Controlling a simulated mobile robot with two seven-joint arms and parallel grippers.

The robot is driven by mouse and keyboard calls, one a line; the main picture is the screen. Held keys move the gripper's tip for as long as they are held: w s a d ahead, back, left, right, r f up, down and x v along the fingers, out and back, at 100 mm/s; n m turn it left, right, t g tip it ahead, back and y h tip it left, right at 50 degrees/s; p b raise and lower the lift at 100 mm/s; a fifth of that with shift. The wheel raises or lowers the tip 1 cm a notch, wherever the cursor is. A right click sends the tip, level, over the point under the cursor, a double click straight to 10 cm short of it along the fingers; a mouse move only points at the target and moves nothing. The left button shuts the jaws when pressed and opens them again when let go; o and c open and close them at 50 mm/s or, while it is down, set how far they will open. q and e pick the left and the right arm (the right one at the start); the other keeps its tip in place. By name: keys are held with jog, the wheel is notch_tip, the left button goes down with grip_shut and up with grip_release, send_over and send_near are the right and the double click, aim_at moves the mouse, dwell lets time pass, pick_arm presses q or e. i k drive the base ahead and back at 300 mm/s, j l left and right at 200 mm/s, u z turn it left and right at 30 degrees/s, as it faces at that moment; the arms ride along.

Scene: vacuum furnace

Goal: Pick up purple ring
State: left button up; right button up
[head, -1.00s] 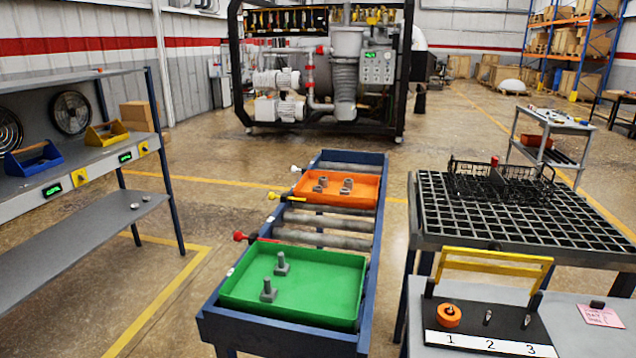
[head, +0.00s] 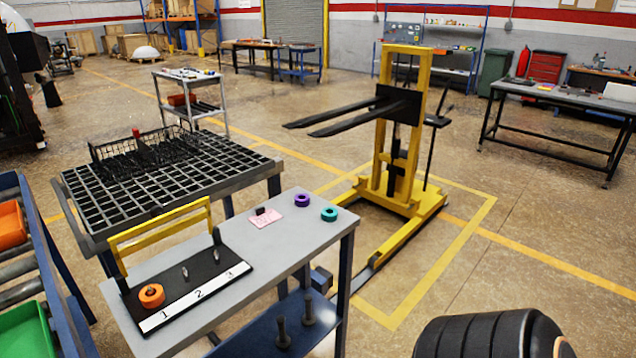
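The purple ring (head: 302,200) lies flat on the grey table (head: 290,229), near its far right corner. A teal ring (head: 329,214) lies just to its right, apart from it. An orange ring (head: 151,295) sits at position 1 of the black board with the numbered white strip (head: 196,297). Positions 2 and 3 show small upright metal pegs without rings.
A yellow bar (head: 160,234) stands raised along the board's back edge. A pink note (head: 266,217) with a small dark object lies left of the purple ring. A black grid table (head: 170,183) with a wire basket stands behind. A yellow forklift stacker (head: 398,150) stands to the right.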

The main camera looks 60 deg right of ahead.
aim_at(302, 200)
jog(key=z, duration=1.7)
